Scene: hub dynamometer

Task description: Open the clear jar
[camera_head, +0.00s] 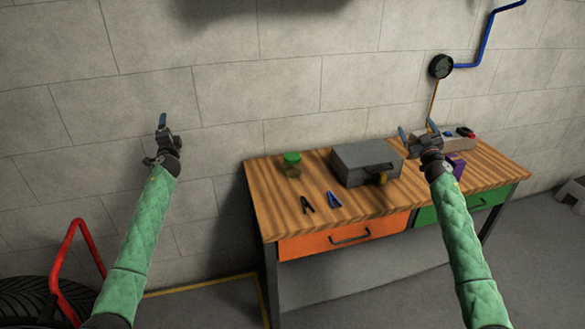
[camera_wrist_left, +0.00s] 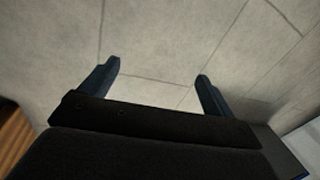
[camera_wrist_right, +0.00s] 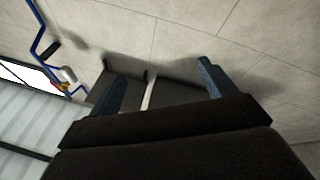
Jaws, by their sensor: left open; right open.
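The clear jar (camera_head: 292,169) with a green lid (camera_head: 292,157) stands upright at the back left of the wooden workbench, its lid on. My left gripper (camera_head: 162,125) is open and empty, raised in front of the wall to the left of the bench and well apart from the jar. Its open fingers also show in the left wrist view (camera_wrist_left: 155,82). My right gripper (camera_head: 418,132) is open and empty, raised over the right part of the bench. Its spread fingers show in the right wrist view (camera_wrist_right: 165,85). The jar shows in neither wrist view.
On the workbench (camera_head: 265,213) are a grey metal box (camera_head: 364,160) with a padlock (camera_head: 382,177), black and blue clamps (camera_head: 334,199), a purple object (camera_head: 457,166) and a power strip (camera_head: 458,142). Drawers are orange (camera_head: 310,246) and green. A red-framed cart (camera_head: 72,240) stands at lower left.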

